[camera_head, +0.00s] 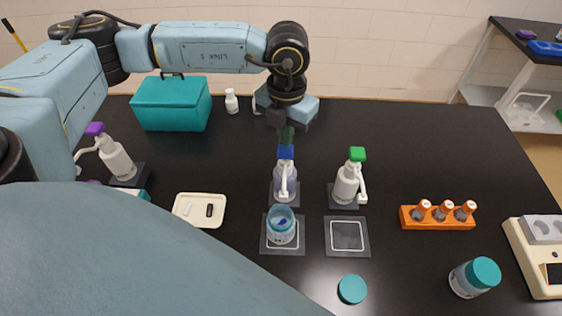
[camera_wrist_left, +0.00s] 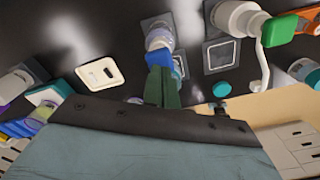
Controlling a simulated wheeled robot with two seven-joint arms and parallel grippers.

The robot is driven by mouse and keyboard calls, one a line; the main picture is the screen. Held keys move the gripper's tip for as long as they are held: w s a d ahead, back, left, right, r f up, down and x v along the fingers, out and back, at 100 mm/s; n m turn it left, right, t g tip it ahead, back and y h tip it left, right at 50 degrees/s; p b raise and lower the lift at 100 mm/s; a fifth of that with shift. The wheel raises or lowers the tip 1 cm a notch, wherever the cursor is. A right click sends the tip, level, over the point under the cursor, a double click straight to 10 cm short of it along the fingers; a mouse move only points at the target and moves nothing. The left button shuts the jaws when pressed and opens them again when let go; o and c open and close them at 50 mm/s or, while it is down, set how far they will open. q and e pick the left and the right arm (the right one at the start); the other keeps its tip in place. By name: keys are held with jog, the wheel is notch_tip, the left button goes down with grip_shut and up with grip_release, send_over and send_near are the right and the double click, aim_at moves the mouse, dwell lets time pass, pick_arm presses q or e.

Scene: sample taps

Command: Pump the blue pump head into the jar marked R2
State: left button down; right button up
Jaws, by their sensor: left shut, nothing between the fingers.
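The pump bottle with the blue pump head (camera_head: 286,153) stands on a dark square mat at the middle of the table, its spout pointing toward the front. An open clear jar (camera_head: 282,227) with a teal rim and something blue inside stands on the mat in front of it, under or near the spout; I cannot read any R2 mark. My left gripper (camera_head: 287,139) is shut and empty, pointing down right above the blue head, touching or nearly so. In the left wrist view the green fingers (camera_wrist_left: 162,88) cover part of the blue head (camera_wrist_left: 160,57). My right gripper is out of view.
A green-headed pump bottle (camera_head: 347,182) stands to the right, behind an empty mat (camera_head: 347,237). A purple-headed bottle (camera_head: 112,155) is at left. A teal lid (camera_head: 352,289), closed jar (camera_head: 474,277), orange rack (camera_head: 437,218), cream tray (camera_head: 199,210) and teal box (camera_head: 172,104) stand around.

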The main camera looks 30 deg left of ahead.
pick_arm(q)
jog(key=shift+r, duration=0.15)
jog(key=shift+r+p, duration=1.55)
jog(key=shift+r, duration=1.3)
